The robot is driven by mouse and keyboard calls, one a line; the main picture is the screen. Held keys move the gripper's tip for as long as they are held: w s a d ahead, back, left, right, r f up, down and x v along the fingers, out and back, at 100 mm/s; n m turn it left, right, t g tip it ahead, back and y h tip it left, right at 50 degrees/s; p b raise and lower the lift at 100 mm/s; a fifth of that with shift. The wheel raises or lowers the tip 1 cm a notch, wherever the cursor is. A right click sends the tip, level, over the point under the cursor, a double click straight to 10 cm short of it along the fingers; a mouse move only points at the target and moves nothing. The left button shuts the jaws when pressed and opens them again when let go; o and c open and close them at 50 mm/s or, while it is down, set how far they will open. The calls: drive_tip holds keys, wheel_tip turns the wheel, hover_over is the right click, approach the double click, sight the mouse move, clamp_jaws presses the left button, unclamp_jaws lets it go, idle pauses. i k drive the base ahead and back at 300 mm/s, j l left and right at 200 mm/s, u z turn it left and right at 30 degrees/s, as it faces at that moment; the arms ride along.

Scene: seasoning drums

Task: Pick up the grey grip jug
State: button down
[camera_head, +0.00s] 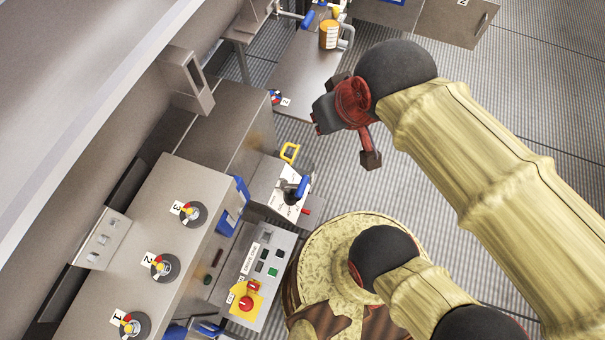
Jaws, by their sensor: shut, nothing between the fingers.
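A jug with an orange body (328,35) and a grey grip (347,36) on its right side stands on a grey bench top (300,78) at the top middle. A white label with dark marks is on its front. My gripper (321,118) is shut and empty.
A blue-handled item (308,20) stands just left of the jug. Numbered drum positions (160,266) line the left counter. A control panel (262,272) with a red button is at lower middle. A yellow-handled item (290,153) stands mid-scene. Striped floor is open at right.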

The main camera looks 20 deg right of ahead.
sight(330, 24)
drive_tip(key=l+u, duration=0.15)
drive_tip(key=l, duration=0.4)
drive_tip(key=i+l+u, duration=0.2)
drive_tip(key=l, duration=0.35)
drive_tip(key=i+l+u, duration=0.1)
drive_tip(key=l, duration=0.2)
